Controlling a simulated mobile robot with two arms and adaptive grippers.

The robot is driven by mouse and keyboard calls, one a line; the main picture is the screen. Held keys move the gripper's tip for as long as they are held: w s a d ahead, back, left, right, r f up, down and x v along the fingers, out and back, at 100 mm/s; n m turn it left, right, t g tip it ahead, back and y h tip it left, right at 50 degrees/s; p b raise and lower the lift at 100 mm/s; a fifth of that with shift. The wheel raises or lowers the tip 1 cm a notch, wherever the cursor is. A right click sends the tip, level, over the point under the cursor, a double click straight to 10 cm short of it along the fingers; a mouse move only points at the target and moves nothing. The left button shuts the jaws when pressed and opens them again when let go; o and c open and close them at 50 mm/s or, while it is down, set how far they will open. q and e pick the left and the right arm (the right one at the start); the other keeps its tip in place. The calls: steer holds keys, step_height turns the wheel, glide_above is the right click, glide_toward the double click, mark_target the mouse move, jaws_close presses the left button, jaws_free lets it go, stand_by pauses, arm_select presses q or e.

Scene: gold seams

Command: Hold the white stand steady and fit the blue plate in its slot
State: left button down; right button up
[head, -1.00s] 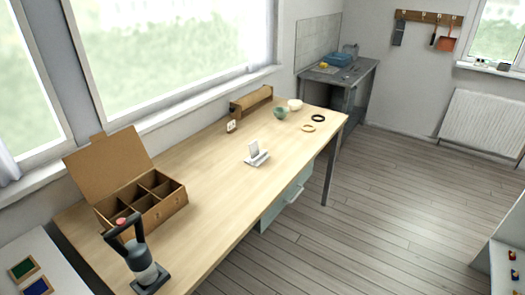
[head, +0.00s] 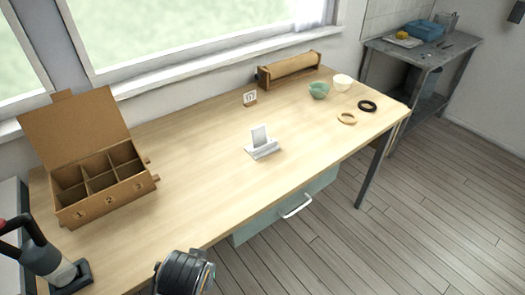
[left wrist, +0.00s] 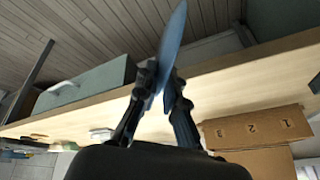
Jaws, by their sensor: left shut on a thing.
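The white stand (head: 266,152) sits upright on the wooden table, near its middle, with a pale upright back part. The blue plate (left wrist: 174,38) shows nearly edge-on in the left wrist view. My left gripper (left wrist: 160,88) is shut on the plate, which sticks out past the fingertips. The plate is in front of the table edge in that view, apart from the stand. The head view does not show the left gripper or the plate; one dark arm part of mine shows at its bottom edge. My right gripper is in neither view.
A cardboard compartment box (head: 108,197) and a dark-handled tool (head: 48,262) are on the left. The table around the stand is clear.

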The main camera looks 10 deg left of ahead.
arm_select(q)
steer(key=w+d+r+m, duration=0.2)
steer(key=d+r, duration=0.3)
steer(key=d, duration=0.4)
steer(key=shift+w+h, duration=0.4)
steer(key=shift+w, duration=0.5)
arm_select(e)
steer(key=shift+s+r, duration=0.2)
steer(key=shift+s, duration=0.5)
arm_select(q)
steer(key=shift+d+r+t, duration=0.1)
steer(key=shift+t, duration=0.2)
